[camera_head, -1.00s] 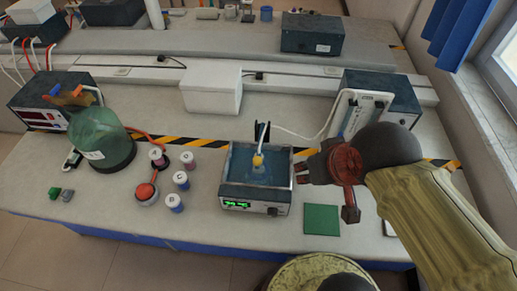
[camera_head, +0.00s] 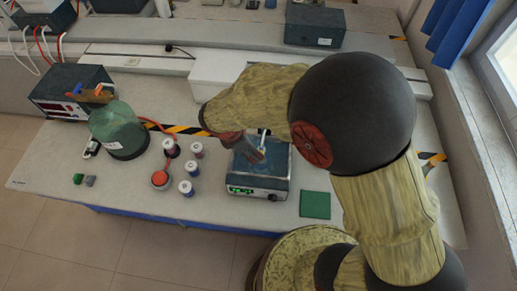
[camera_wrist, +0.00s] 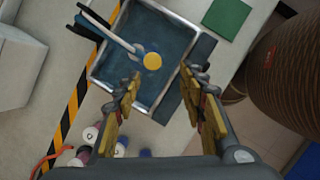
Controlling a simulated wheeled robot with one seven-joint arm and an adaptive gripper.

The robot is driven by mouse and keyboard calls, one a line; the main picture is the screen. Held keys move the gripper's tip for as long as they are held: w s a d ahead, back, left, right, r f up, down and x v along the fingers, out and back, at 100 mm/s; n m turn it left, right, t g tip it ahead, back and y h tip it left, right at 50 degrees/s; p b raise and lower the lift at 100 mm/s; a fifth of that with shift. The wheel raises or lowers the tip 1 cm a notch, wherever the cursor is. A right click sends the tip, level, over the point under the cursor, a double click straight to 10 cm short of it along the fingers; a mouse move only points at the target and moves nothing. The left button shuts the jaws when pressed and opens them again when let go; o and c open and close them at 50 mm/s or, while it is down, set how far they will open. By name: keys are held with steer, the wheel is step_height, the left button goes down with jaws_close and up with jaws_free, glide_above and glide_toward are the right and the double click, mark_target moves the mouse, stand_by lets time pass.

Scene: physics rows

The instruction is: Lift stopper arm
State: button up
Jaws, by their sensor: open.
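The water bath (camera_wrist: 200,45), a grey tray with dark blue inside, lies below my gripper in the wrist view; it also shows in the head view (camera_head: 240,187) with a lit green display. A round yellow cap (camera_wrist: 153,61) sits over the bath, with a pale tube running from it towards black prongs (camera_wrist: 95,22) at the bath's edge. I cannot tell which part is the stopper arm. My gripper (camera_wrist: 161,80) is open and empty, its fingers on either side of the cap in the picture, apparently above it.
A green pad (camera_head: 315,204) lies right of the bath. Several small jars (camera_head: 187,187) and a green glass vessel (camera_head: 117,130) stand left. A white box (camera_head: 218,72) is behind, and striped tape (camera_wrist: 75,100) runs along the bench.

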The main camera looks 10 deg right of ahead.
steer(key=f, duration=0.2)
steer(key=w+d+f+n, duration=0.1)
steer(key=f, duration=0.1)
steer(key=w+d+f+n, duration=0.1)
steer(key=f, duration=0.1)
steer(key=shift+w+d+f+b, duration=0.2)
steer(key=shift+d+f+b, duration=0.05)
steer(key=shift+f+b, duration=0.05)
steer(key=c, duration=0.3)
jaws_close()
stand_by(0.3)
stand_by(0.4)
